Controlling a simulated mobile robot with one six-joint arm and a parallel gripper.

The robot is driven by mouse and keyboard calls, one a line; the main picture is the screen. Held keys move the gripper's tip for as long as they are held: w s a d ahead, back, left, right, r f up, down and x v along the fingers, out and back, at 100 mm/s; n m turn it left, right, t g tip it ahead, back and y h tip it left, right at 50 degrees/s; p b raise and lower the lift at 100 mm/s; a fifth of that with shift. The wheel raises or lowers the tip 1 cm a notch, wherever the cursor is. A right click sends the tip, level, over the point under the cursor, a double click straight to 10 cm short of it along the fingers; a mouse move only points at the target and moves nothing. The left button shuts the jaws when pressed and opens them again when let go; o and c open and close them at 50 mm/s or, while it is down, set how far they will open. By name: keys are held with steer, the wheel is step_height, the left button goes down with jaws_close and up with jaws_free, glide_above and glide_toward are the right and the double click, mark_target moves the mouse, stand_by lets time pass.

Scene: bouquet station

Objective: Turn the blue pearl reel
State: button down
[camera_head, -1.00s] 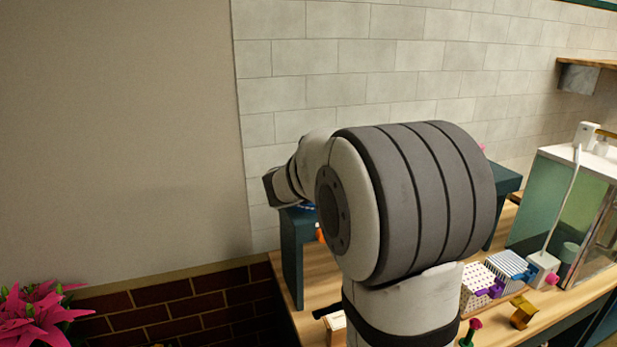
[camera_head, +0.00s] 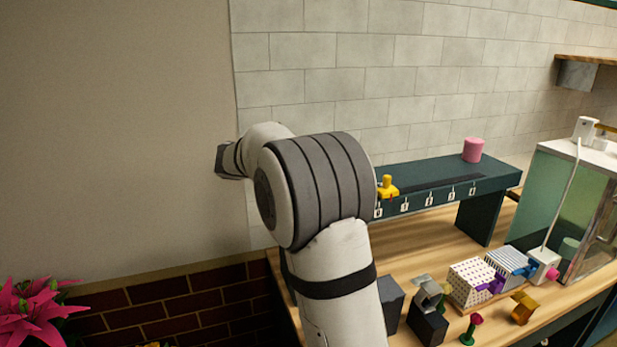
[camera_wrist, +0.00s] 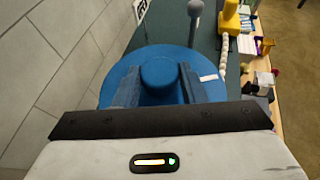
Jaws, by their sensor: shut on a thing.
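The blue pearl reel (camera_wrist: 115,92) fills the middle of the wrist view, a flat blue disc with a round raised hub. My gripper (camera_wrist: 160,76) has one finger on each side of the hub and is shut on it. A small white mark (camera_wrist: 208,77) lies on the disc to the right of the hub. A string of white pearls (camera_wrist: 222,58) runs from near the disc's right edge towards a yellow piece (camera_wrist: 230,18). In the head view my arm hides the reel and my gripper; the yellow piece (camera_head: 387,187) shows on the dark teal shelf (camera_head: 478,186).
A grey post with a round top (camera_wrist: 195,8) stands just beyond the reel. A pink cylinder (camera_head: 473,150) sits on the shelf's right end. Patterned boxes (camera_head: 470,282), a gold block (camera_head: 523,308) and a glass case (camera_head: 562,205) stand on the wooden counter. A tiled wall is behind.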

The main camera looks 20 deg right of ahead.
steer(key=shift+w+r, duration=0.1)
steer(key=shift+r, duration=0.35)
steer(key=c, duration=1.3)
jaws_free()
steer(key=o, duration=0.4)
steer(key=shift+f, duration=0.2)
steer(key=b+v, duration=0.2)
steer(key=v, duration=0.4)
steer(key=shift+a, duration=0.35)
steer(key=shift+a+r, duration=0.3)
steer(key=shift+a, duration=0.15)
